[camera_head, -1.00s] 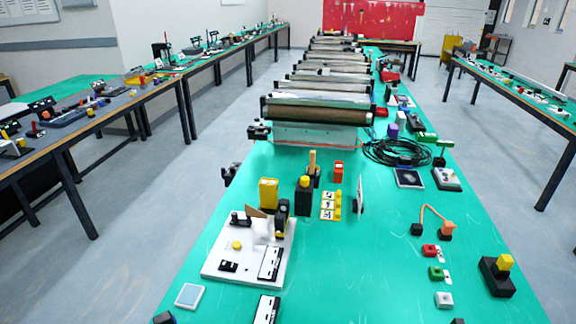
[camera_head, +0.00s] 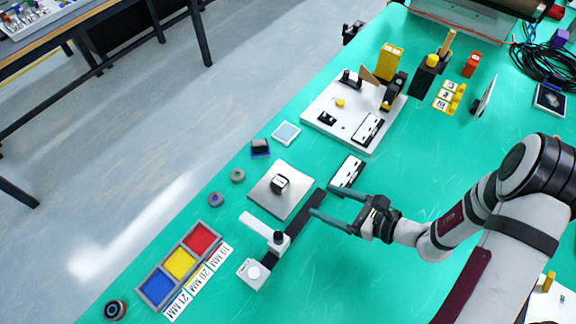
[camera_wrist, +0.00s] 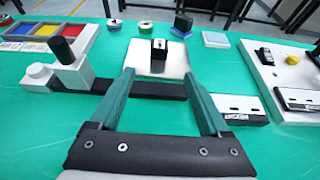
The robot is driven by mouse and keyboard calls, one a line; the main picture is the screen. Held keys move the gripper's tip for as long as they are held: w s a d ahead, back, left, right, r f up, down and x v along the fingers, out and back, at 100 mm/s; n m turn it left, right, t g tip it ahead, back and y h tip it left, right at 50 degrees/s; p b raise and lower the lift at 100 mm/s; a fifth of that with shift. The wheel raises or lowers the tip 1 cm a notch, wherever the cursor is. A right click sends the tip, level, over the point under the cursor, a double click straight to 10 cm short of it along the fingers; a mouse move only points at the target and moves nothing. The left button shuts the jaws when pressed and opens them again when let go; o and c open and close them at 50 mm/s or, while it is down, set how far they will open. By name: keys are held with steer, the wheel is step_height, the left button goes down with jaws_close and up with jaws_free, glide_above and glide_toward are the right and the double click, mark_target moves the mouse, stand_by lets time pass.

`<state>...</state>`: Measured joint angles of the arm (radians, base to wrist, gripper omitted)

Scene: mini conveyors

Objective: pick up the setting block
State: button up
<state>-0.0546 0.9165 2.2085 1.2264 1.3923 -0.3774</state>
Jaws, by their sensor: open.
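A small dark block with a light top (camera_head: 280,183) sits on a square silver plate (camera_head: 268,204); I take it to be the setting block. In the wrist view the block (camera_wrist: 159,48) stands beyond the fingertips, between them in the picture. My gripper (camera_head: 322,201) is open and empty, to the right of the plate, its two teal fingers pointing toward it. In the wrist view my gripper (camera_wrist: 158,76) has its fingers wide apart. A dark bar with a grey-white gauge-like fixture (camera_head: 278,242) lies between my gripper and the plate.
A three-part tray (camera_head: 157,270) holds red, yellow and blue compartments, beside labels in MM (camera_head: 196,284). Two small round pieces (camera_head: 216,199), a dark block (camera_head: 260,148) and a pale square (camera_head: 286,133) lie near the table's left edge. A white board (camera_head: 330,128) stands beyond.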

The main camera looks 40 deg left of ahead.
mark_target(286, 186)
steer(key=x, duration=1.3)
steer(key=shift+a, duration=0.15)
jaws_close()
